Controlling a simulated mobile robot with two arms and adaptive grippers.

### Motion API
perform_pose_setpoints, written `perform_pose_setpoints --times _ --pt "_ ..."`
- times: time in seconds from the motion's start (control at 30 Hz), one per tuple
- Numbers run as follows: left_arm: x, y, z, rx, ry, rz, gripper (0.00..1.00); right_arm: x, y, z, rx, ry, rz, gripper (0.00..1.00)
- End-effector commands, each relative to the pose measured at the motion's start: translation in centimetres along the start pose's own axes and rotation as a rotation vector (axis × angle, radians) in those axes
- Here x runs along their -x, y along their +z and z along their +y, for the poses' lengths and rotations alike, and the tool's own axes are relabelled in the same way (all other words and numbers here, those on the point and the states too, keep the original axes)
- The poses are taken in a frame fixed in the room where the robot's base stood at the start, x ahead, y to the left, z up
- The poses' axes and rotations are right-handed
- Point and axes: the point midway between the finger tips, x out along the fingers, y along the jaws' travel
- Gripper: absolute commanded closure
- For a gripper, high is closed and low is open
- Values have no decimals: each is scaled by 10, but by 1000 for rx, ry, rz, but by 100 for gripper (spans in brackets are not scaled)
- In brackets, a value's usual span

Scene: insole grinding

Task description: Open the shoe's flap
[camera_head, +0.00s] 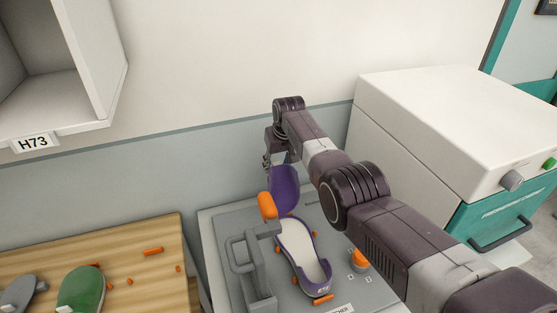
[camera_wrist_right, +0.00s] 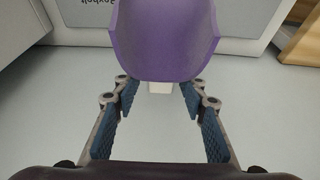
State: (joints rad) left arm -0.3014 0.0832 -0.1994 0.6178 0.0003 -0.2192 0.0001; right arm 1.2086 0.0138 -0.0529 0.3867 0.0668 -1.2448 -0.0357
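The shoe (camera_head: 296,248) sits on a grey fixture plate, its purple rim around a pale insole (camera_head: 300,242). Its purple flap (camera_head: 284,186) stands raised at the far end of the shoe, away from the opening. My right gripper (camera_head: 268,160) is beside the top of the flap, partly hidden behind my wrist in the head view. In the right wrist view, the right gripper (camera_wrist_right: 158,92) has its blue-padded fingers wide apart. The flap (camera_wrist_right: 163,40) shows just beyond the fingertips, apparently not clamped. My left gripper is not in view.
A grey handle (camera_head: 248,268) and an orange knob (camera_head: 267,206) stand left of the shoe. Another orange knob (camera_head: 359,259) is at its right. A wooden table (camera_head: 130,245) with orange bits is at left. A white-and-teal machine (camera_head: 450,130) stands at right.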

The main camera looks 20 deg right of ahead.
Motion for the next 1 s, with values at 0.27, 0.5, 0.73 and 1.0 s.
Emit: perform_pose_setpoints --times 0.27,0.5,0.73,1.0 --pt "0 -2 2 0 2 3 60 18 -2 0 -1 0 3 61" --pt "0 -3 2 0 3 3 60 50 -1 1 -1 0 3 61" --pt "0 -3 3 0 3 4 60 88 0 1 -1 0 1 61" --pt "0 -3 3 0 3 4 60 115 0 1 -1 0 -3 61"
